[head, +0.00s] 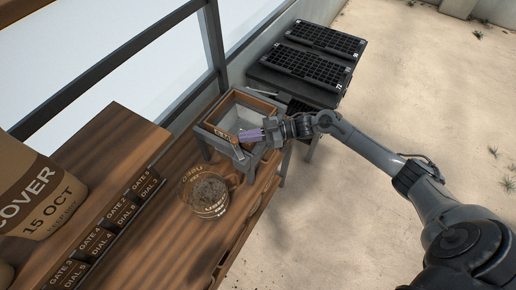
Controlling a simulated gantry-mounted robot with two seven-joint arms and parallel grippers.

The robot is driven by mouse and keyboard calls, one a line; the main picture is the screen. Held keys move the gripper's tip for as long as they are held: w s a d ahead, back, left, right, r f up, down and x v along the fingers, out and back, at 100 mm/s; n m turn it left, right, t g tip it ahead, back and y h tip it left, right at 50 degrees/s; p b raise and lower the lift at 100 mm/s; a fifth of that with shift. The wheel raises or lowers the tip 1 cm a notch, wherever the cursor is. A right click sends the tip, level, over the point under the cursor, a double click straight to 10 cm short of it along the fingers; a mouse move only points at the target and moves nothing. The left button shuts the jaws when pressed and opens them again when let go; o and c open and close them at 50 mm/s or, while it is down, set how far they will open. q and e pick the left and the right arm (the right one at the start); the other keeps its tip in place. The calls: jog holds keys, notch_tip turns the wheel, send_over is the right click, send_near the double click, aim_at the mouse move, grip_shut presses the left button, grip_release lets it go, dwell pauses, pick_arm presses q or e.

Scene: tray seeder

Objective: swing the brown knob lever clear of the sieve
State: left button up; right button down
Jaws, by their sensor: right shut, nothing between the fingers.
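A grey seeder hopper (262,103) stands on legs at the far end of the wooden bench, with brown inside and a small brown lettered plate (223,133) on its near side. My right gripper (243,136) reaches in from the right, its purple fingers shut and empty at the hopper's near rim. I cannot tell whether they touch it. The brown knob lever cannot be made out; the gripper covers part of this area. A round clear-walled tub (205,193) of grainy material, with lettering on its rim, stands on the bench in front; I cannot tell if it is the sieve.
Black cell trays (303,66) lie on a dark stand behind the hopper. At left are a wooden rack with dial and gate labels (103,239) and a brown bag (38,190) marked 15 OCT. Dark frame bars run behind. The pale floor at right is open.

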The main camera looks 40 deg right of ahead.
jog(key=shift+w+a, duration=0.45)
jog(key=shift+w, duration=0.2)
jog(key=shift+w+a, duration=0.45)
jog(key=shift+a, duration=0.05)
jog(key=shift+w+a, duration=0.15)
jog(key=shift+a, duration=0.15)
jog(key=shift+r, duration=0.5)
jog(key=s+d+r, duration=0.6)
jog(key=s+r, duration=0.3)
jog(key=r, duration=0.1)
jog(key=shift+s+d, duration=0.25)
